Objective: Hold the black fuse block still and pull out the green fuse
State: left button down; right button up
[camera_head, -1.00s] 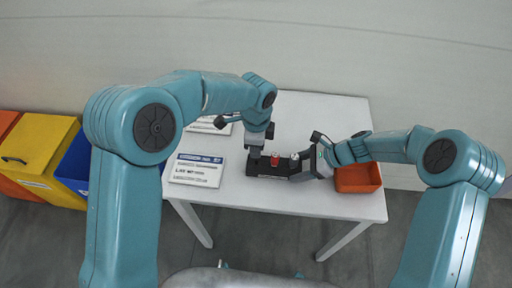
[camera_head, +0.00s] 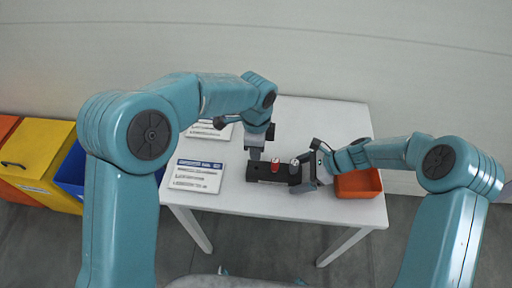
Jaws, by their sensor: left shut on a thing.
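The black fuse block (camera_head: 264,174) lies on the white table, its long side running left to right. A red fuse (camera_head: 275,165) stands upright on its middle. A pale-topped piece (camera_head: 294,165) stands near its right end. I see no green fuse; the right gripper covers part of the block's right end. My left gripper (camera_head: 255,155) points down, shut at the block's left end. My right gripper (camera_head: 304,176) comes in from the right at the block's right end, its fingers apart around that end. I cannot tell whether they touch it.
An orange tray (camera_head: 359,194) stands right of the block, close to my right gripper. A printed card (camera_head: 195,177) lies to the left, another behind it. Yellow (camera_head: 36,160) and blue (camera_head: 72,180) bins stand left of the white table (camera_head: 240,206). The table's front is clear.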

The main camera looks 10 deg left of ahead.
pick_arm(q)
jog(key=shift+w, duration=0.1)
pick_arm(e)
jog(key=shift+w, duration=0.15)
jog(key=shift+r, duration=0.2)
pick_arm(q)
jog(key=shift+r+p, duration=0.65)
jog(key=shift+r, duration=0.05)
pick_arm(e)
jog(key=shift+r, duration=0.9)
pick_arm(q)
jog(key=shift+r+p, duration=0.5)
jog(key=shift+p, duration=0.1)
pick_arm(e)
jog(key=shift+r, duration=0.8)
pick_arm(q)
jog(key=shift+r+p, duration=2.7)
pick_arm(e)
notch_tip(320, 180, up, 8)
jog(key=shift+f, duration=0.15)
